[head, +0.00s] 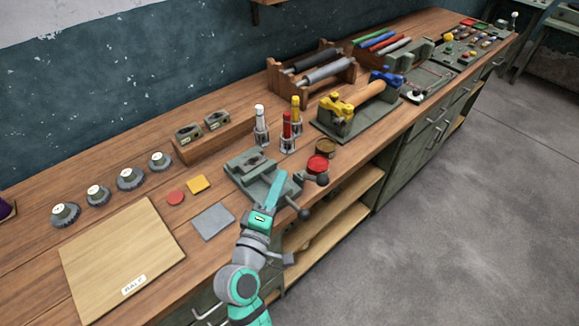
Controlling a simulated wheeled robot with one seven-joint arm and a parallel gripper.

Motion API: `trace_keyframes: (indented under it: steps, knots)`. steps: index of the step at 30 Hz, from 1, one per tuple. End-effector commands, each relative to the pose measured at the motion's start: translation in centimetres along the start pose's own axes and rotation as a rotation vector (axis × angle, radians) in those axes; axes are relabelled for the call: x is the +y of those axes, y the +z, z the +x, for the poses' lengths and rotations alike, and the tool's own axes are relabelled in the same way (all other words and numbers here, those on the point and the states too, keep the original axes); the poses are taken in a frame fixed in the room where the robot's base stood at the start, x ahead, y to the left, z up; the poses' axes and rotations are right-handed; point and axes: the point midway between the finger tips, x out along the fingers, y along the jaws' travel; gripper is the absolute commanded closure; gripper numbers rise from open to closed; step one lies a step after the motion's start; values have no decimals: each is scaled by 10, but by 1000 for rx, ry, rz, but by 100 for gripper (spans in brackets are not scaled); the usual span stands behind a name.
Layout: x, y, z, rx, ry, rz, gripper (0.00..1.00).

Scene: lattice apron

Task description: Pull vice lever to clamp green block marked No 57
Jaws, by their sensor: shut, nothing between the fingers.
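The grey-green vice (240,180) stands on the bench near its front edge. A dark ball knob (304,213) on a short rod, seemingly its lever, shows at the vice's front; another dark ball knob (322,180) lies to the right. My teal gripper (279,175) is shut and empty, over the front part of the vice and hiding some of it. A small grey-green piece (254,160) sits at the vice's jaws; I cannot read any mark on it. Two labelled grey-green blocks (187,133) (216,120) rest on a wooden stand behind; their numbers are unreadable.
White, red and yellow bottles (261,125) stand behind the vice. A red-topped tin (318,164) is to its right. A grey plate (213,221) and a wooden board (120,255) lie left. A yellow and blue clamp fixture (350,110) stands farther right.

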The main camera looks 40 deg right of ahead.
Motion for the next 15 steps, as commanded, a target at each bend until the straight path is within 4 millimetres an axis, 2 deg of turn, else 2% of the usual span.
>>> trace_keyframes:
  steps: [6, 15]
  knots:
    - [-4, 5, -16, -10, 1, -2, 100]
    - [-4, 6, -18, -15, 3, -1, 100]
